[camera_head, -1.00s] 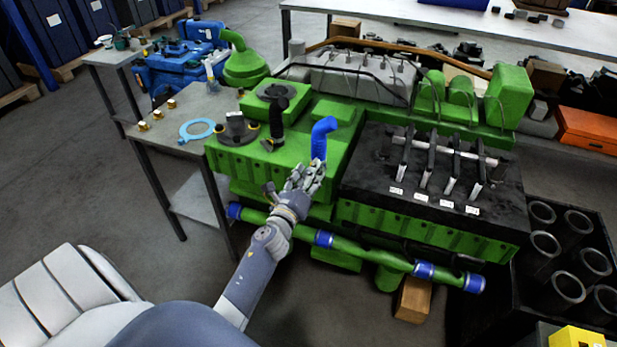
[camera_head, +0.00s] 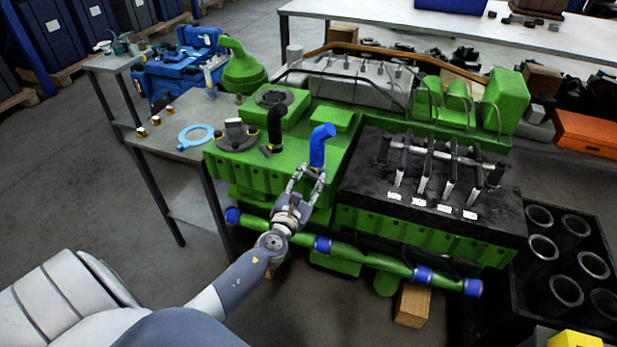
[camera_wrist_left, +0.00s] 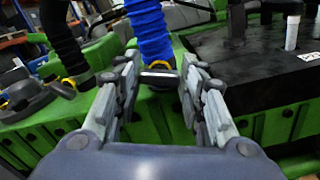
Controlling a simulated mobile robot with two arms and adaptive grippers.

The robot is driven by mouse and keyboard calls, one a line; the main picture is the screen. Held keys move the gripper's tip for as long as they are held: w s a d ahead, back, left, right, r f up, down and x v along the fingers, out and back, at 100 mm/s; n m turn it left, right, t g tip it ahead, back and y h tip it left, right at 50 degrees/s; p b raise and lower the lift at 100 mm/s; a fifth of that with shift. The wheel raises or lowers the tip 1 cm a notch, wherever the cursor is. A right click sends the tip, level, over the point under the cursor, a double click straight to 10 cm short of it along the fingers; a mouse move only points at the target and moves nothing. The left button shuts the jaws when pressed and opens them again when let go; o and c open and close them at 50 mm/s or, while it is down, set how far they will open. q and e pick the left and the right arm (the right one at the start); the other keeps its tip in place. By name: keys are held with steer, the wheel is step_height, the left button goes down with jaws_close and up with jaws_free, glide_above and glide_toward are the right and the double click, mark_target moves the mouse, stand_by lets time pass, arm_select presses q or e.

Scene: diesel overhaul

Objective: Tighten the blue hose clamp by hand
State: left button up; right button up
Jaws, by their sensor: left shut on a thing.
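The blue hose (camera_head: 321,143) stands up from the green engine block and bends to the right at its top. Its ribbed lower part shows in the left wrist view (camera_wrist_left: 149,30). The hose clamp (camera_wrist_left: 158,78), a band with a bright metal piece and a yellowish edge, sits around the hose's lower end. My left gripper (camera_head: 308,173) is at this lower end, with a finger on each side of the clamp. In the left wrist view its fingertips (camera_wrist_left: 160,68) are shut on the clamp. My right gripper is not in view.
A black hose (camera_head: 275,125) with its own yellow-edged clamp stands to the left. A black cover with rocker parts (camera_head: 370,180) lies close on the right. A green pipe with blue ends (camera_head: 370,258) runs along the front. A side table (camera_head: 187,105) holds a light-blue ring (camera_head: 195,136).

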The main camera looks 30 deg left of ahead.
arm_select(q)
steer(key=m, duration=0.1)
steer(key=m+p, duration=0.2)
steer(key=m, duration=0.1)
steer(key=shift+s+d+f, duration=0.1)
steer(key=shift+d+f, duration=0.05)
steer(key=shift+f, duration=0.15)
steer(key=shift+f+m+p, duration=0.15)
steer(key=shift+m+p, duration=0.3)
steer(key=shift+m, duration=0.55)
steer(key=shift+d, duration=0.1)
steer(key=o, duration=0.8)
steer(key=shift+o, duration=1.3)
steer(key=shift+s, duration=0.1)
steer(key=shift+r, duration=0.25)
steer(key=v, duration=1.2)
